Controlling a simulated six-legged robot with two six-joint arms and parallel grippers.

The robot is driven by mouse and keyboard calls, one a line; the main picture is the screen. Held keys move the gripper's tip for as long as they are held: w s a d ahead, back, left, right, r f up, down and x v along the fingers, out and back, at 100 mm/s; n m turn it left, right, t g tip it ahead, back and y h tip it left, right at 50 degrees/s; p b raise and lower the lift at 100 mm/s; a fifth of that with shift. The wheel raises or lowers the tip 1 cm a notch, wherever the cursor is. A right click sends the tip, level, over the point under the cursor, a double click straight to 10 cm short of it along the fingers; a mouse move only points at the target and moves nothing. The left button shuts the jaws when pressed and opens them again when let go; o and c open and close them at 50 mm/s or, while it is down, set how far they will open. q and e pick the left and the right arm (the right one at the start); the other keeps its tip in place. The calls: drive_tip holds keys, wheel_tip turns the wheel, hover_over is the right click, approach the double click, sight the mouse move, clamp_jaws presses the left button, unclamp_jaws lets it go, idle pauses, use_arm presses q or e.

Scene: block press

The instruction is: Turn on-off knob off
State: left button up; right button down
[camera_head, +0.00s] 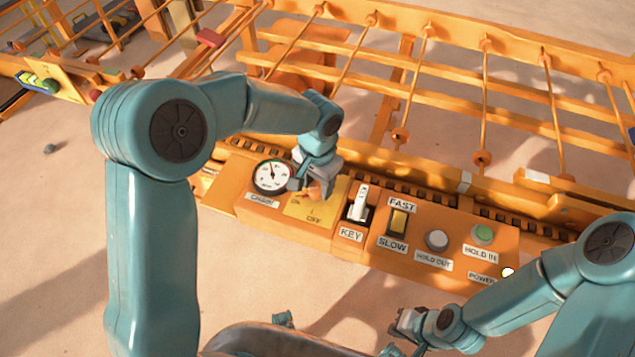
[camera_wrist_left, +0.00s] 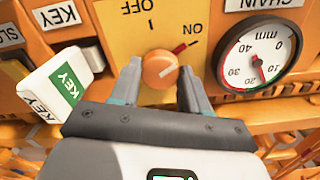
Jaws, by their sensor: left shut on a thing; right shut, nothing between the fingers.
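The on-off knob is a round orange knob (camera_wrist_left: 160,69) on a yellow plate (camera_head: 326,203) marked ON and OFF. My left gripper (camera_head: 312,188) is shut on the knob, with one finger on each side, and these fingers also show in the left wrist view (camera_wrist_left: 160,84). In the head view, the gripper hides most of the knob. My right gripper (camera_head: 400,333) is shut and empty, low in front of the panel.
A dial marked CHAIN (camera_head: 270,177) sits just left of the knob. A white key (camera_head: 360,203) stands up just right of it. Farther right are a FAST/SLOW switch (camera_head: 398,222), a white button (camera_head: 437,240) and a green button (camera_head: 482,234). Orange rails rise behind the panel.

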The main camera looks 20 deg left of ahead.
sight(317, 188)
use_arm(q)
drive_tip(key=n+b, duration=0.2)
drive_tip(key=n, duration=0.4)
drive_tip(key=n+b, duration=0.1)
drive_tip(key=n, duration=0.5)
drive_tip(key=shift+r, duration=0.1)
drive_tip(key=shift+n, duration=0.4)
drive_tip(key=o, duration=1.1)
drive_tip(key=shift+c, duration=0.2)
wheel_tip(317, 188, up, 16)
drive_tip(key=p, duration=0.3)
drive_tip(key=shift+r+p, duration=0.15)
drive_tip(key=shift+p, duration=0.2)
